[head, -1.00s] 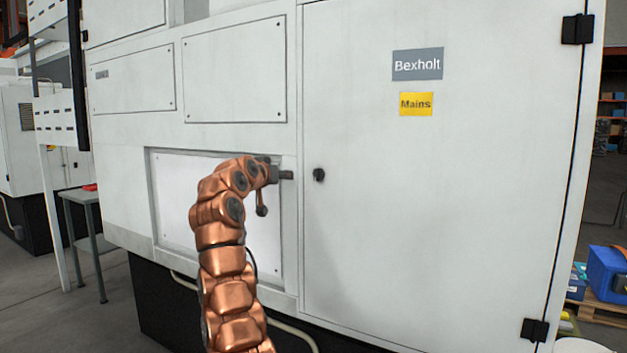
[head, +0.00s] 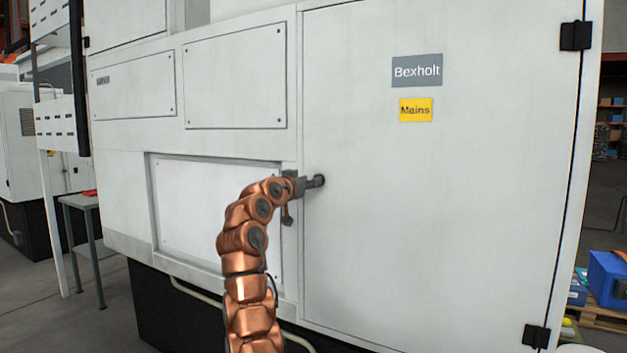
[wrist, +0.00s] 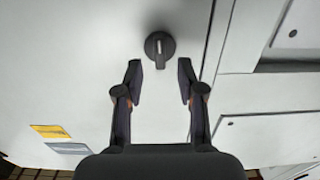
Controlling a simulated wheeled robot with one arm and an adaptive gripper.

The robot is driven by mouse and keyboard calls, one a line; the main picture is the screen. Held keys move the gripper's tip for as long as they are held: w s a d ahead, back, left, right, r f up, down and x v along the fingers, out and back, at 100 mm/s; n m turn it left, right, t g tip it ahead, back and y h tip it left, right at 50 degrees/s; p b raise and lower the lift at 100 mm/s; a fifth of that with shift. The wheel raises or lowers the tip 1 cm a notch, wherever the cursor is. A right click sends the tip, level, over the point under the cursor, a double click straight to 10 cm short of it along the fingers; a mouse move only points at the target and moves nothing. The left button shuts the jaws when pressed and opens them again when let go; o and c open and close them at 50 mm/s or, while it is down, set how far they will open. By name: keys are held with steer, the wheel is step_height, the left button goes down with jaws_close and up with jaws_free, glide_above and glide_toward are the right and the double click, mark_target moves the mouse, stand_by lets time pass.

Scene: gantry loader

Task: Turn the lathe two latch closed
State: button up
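The latch (wrist: 160,46) is a small dark round knob with a grip bar and a pale line on it, set on the white cabinet door (head: 440,210) near its left edge. In the wrist view it sits just beyond the fingertips, centred between them, with its bar pointing down the picture toward my gripper. My gripper (wrist: 160,82) is open and empty, its two fingers apart on either side of the knob's line. In the head view my gripper (head: 318,181) is right at the latch (head: 320,180) and partly covers it. I cannot tell whether the fingers touch it.
The door carries a grey Bexholt label (head: 417,71) and a yellow Mains label (head: 416,110). Black hinges (head: 575,36) are on its right edge. A recessed panel (head: 190,205) lies left of my arm. A small grey table (head: 82,203) stands far left.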

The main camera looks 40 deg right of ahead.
steer(key=shift+p+x, duration=0.35)
steer(key=shift+x, duration=1.05)
steer(key=shift+f, duration=0.1)
steer(key=shift+c, duration=0.3)
jaws_close()
